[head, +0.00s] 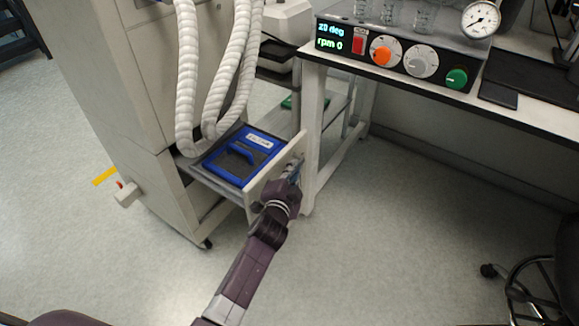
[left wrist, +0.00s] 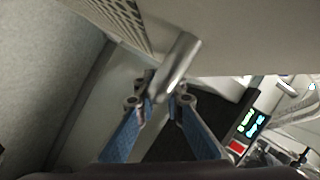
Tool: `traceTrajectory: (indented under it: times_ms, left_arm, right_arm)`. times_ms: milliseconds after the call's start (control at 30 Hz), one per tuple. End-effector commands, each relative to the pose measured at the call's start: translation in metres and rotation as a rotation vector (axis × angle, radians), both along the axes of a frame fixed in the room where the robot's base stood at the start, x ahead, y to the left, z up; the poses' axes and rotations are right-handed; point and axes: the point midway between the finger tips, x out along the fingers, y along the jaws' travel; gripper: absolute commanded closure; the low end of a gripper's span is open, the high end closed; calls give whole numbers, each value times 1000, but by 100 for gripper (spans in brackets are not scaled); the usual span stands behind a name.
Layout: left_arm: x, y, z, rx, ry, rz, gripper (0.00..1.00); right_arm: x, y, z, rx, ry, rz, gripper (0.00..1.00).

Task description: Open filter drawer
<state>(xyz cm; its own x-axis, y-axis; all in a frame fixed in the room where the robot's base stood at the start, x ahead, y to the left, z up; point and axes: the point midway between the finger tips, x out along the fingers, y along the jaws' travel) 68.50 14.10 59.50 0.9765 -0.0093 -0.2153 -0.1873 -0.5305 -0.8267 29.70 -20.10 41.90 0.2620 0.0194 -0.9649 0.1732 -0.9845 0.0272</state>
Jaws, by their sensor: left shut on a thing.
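The filter drawer (head: 208,178) is pulled out of the lower part of the beige cabinet. A blue-framed filter (head: 240,155) with a handle and a pale label lies in it. My left gripper (head: 290,172) is at the outer face of the drawer's front panel (head: 277,172). In the left wrist view, the gripper (left wrist: 160,98) is shut on a metal bar handle (left wrist: 179,68), with blue fingers on either side of it. The handle itself is mostly hidden in the head view. My right gripper is not in view.
The beige cabinet (head: 95,75) stands at left on casters, with thick white hoses (head: 188,80) hanging above the drawer. A bench leg (head: 312,140) stands very close to the drawer front. A stool (head: 535,280) is at lower right. The floor (head: 400,240) between is clear.

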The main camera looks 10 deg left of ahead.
Motion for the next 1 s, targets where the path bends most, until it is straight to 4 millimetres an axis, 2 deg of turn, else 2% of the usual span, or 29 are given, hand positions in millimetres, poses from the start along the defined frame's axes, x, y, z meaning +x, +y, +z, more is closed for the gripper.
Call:
traceTrajectory:
  times_ms: [500,533,600,867,1000]
  left_arm:
    - [-3,-6,-2,0,4,0,100]
    - [-3,-6,-2,0,4,0,89]
    - [-3,-6,-2,0,3,-1,83]
    - [-3,-6,-1,0,1,-1,83]
    - [-9,-5,1,1,1,-1,83]
  right_arm:
    - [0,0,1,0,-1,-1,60]
    - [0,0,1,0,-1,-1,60]
    - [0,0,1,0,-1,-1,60]
    - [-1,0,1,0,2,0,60]
    - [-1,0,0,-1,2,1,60]
